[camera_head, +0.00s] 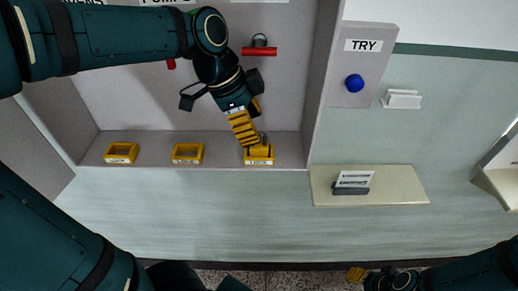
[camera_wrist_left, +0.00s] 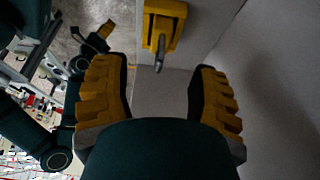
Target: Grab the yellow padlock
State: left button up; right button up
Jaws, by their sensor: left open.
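The yellow padlock (camera_head: 260,151) sits in the rightmost yellow holder (camera_head: 259,161) on the ledge, its grey shackle sticking out. In the left wrist view the padlock (camera_wrist_left: 165,22) shows at the top, with its shackle pointing down between the fingers. My left gripper (camera_head: 250,140) comes down from above, close to the padlock's shackle. In the left wrist view its two yellow fingers (camera_wrist_left: 160,88) are wide apart, with nothing held. My right gripper (camera_head: 357,274) shows small at the bottom right of the head view; its opening is unclear.
Two empty yellow holders, the left one (camera_head: 122,153) and the middle one (camera_head: 187,153), stand on the ledge. A red bar (camera_head: 260,51) with a dark shackle is on the back panel. A TRY panel with a blue button (camera_head: 354,83) and a cream shelf (camera_head: 400,188) are right.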

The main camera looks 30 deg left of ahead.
aim_at(260, 145)
pick_arm(q)
jog(key=shift+a+b+x, duration=0.2)
jog(key=shift+b+x, duration=0.1)
jog(key=shift+x, duration=2.55)
jog(key=shift+s, duration=0.2)
grip_shut()
